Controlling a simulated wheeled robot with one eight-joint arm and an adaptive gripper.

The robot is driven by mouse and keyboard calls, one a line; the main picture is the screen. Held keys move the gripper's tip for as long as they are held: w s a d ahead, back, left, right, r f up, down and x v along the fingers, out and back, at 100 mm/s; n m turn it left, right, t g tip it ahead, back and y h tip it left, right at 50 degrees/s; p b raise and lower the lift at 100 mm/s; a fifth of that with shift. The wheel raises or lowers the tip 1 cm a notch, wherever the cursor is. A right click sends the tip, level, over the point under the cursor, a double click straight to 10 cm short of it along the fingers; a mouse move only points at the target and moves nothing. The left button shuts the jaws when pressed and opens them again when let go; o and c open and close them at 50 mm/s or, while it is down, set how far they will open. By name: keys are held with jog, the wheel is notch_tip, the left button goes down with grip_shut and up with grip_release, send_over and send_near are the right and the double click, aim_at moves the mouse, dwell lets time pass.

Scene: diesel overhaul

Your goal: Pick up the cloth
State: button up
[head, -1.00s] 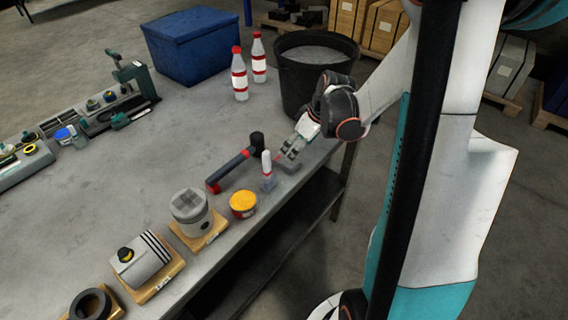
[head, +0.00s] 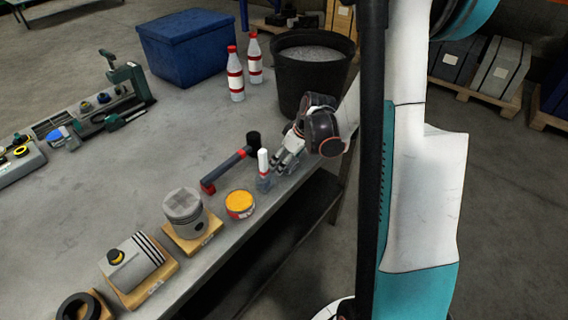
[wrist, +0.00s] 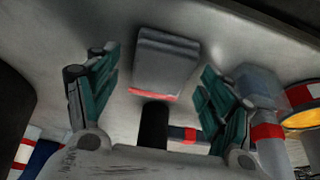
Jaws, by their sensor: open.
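The cloth (wrist: 165,62) looks like a small grey folded pad with a red stripe along one edge. In the wrist view it lies on the bench ahead, between my two spread fingers, and neither finger visibly touches it. My gripper (wrist: 160,100) is open and empty, with a green-padded finger on each side. In the head view my gripper (head: 279,167) is low over the bench's right edge, close beside the white-capped bottle (head: 263,163). There the gripper largely hides the cloth.
A yellow-lidded tin (head: 240,203) and a piston (head: 184,208) on a wooden block stand nearer. A black bucket (head: 307,78) and two red-capped bottles (head: 236,78) stand behind. The grey bench (head: 130,165) is clear in its middle.

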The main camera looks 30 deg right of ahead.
jog(key=c, duration=1.3)
jog(key=shift+o, duration=0.2)
jog(key=shift+r, duration=0.1)
notch_tip(320, 180, up, 20)
jog(key=p, duration=0.6)
jog(key=o, duration=0.6)
jog(key=c, duration=0.4)
